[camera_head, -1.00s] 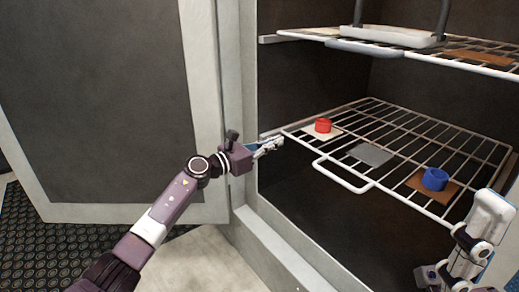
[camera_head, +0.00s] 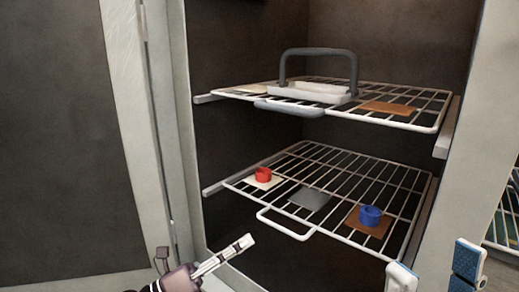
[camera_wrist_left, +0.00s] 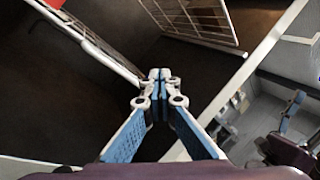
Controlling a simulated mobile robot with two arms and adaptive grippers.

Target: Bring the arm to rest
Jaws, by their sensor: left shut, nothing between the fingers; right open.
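My left gripper (camera_head: 245,243) is shut and empty in front of the booth opening, left of and below the lower rack's front handle. In the left wrist view its fingertips (camera_wrist_left: 159,75) are together with nothing between them. My right gripper (camera_head: 433,268) is open at the lower right, partly cut off by the picture's bottom edge. The lower wire rack (camera_head: 290,233) bears a red ring (camera_head: 263,174) on a pale square, a bare grey square (camera_head: 310,199) and a blue ring (camera_head: 370,215) on a brown square (camera_head: 376,230).
The upper wire rack (camera_head: 436,126) holds a white block with a grey arched handle (camera_head: 319,52) and a brown square (camera_head: 388,108). The open booth door (camera_head: 60,150) stands at the left. The booth's right post (camera_head: 455,170) is close to my right gripper.

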